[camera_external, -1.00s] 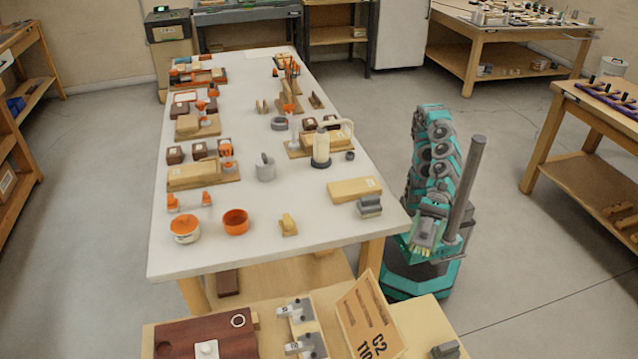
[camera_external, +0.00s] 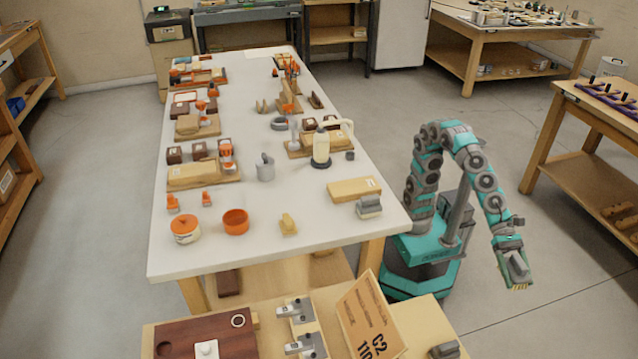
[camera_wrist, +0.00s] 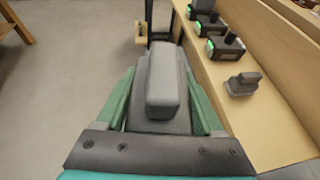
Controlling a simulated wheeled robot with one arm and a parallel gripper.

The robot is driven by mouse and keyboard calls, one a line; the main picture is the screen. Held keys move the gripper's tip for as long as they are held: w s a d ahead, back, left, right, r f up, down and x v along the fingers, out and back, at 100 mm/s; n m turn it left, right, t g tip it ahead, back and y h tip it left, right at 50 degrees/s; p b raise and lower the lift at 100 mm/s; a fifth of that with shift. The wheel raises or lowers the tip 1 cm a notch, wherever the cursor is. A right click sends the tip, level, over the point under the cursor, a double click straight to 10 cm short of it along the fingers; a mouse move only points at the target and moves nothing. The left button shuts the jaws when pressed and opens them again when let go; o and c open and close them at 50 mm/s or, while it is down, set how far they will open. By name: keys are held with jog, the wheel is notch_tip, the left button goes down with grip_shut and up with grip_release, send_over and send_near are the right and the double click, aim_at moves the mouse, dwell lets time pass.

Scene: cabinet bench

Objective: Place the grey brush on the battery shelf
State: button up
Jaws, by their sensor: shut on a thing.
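My gripper (camera_external: 516,268) is shut on the grey brush (camera_wrist: 165,85), out to the right of my base over open floor. In the wrist view the brush is a grey block on a wider dark grey base, held between the green fingers. It also shows as a grey shape in the external view (camera_external: 519,262). A wooden shelf (camera_wrist: 262,135) runs along the right of the wrist view, apart from the gripper. It bears several black units with green lights (camera_wrist: 228,46) and may be the battery shelf; I cannot read a label.
A second grey block (camera_wrist: 243,84) sits on that wooden shelf. A similar grey block (camera_external: 369,206) stands on the white table (camera_external: 330,240). A wooden bench (camera_external: 423,325) is at the bottom edge. Floor around the gripper is clear.

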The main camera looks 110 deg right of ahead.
jog(key=w+d+r+m+t+h, duration=0.3)
jog(key=w+r+m+t, duration=0.1)
jog(key=w, duration=0.8)
jog(key=w+d+r+m+t+h+p, duration=0.1)
jog(key=w+d+r+m+t+h, duration=0.25)
jog(key=w, duration=0.95)
jog(key=w+d+r+m+t+h, duration=0.3)
jog(key=w+m, duration=0.2)
jog(key=w, duration=0.7)
jog(key=m+h, duration=0.4)
send_over(411, 311)
notch_tip(411, 311, down, 15)
jog(key=shift+n+t, duration=0.25)
jog(key=shift+t, duration=0.1)
jog(key=shift+f+b, duration=0.6)
jog(key=shift+f, duration=3.5)
jog(key=o, duration=1.5)
jog(key=shift+f, duration=0.15)
